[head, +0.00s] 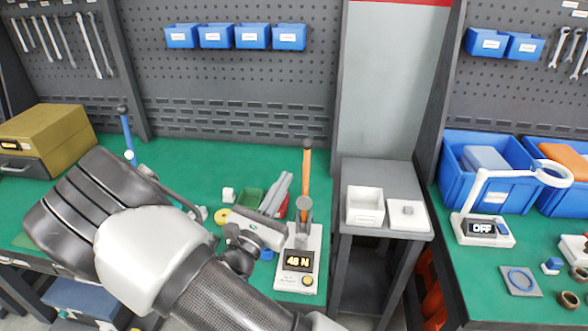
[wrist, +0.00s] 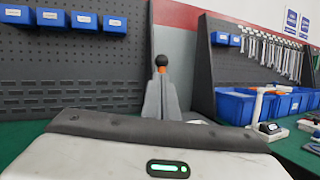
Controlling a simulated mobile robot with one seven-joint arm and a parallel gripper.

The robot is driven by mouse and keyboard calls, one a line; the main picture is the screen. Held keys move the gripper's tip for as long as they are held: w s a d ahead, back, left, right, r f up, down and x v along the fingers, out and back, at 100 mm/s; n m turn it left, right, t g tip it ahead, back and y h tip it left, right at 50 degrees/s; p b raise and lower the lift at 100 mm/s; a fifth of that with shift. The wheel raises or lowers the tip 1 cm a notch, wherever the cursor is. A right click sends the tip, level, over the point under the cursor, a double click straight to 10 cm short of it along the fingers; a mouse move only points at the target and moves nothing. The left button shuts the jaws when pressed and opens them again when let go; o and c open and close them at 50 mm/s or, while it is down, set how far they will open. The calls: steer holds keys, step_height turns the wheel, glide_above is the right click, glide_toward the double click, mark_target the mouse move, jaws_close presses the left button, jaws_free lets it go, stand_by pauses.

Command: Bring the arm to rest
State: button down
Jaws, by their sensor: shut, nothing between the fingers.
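My arm reaches in from the bottom of the head view over the green bench. My gripper (head: 287,180) is shut and empty, its grey fingers pointing away over the bench. The fingers (wrist: 162,82) stand together in the wrist view. Just right of them in the head view is a tester (head: 313,262) with an upright orange lever (head: 306,170) and a lit display that seems to read 46 N. The lever's dark knob (wrist: 161,60) shows behind the fingertips in the wrist view. I cannot tell whether the fingers touch the lever.
A green bin (head: 249,199) and small parts lie close around the gripper. A blue lever (head: 127,135) stands behind my arm. A grey stand with a white tray (head: 364,207) is at right. Beyond are blue bins (head: 487,190) and a lamp device reading OFF (head: 484,230).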

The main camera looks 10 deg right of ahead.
steer(key=v, duration=0.5)
steer(key=s+d+r+m+g+y+p, duration=0.1)
steer(key=s+d+r+m+g+p, duration=0.45)
steer(key=s+d+m+g, duration=1)
steer(key=s+a+r+m+t+y+p, duration=0.1)
steer(key=s+a+r+m+t+y, duration=0.1)
steer(key=r+m+y, duration=0.4)
steer(key=s+a+r+m+t+y+p, duration=0.1)
steer(key=a+r+m+y, duration=0.4)
steer(key=r, duration=0.5)
steer(key=shift+s+m+t+y+p, duration=0.35)
steer(key=shift+s+m+t+y, duration=0.15)
steer(key=shift+s, duration=0.3)
steer(key=shift+a, duration=0.15)
steer(key=shift+a, duration=0.15)
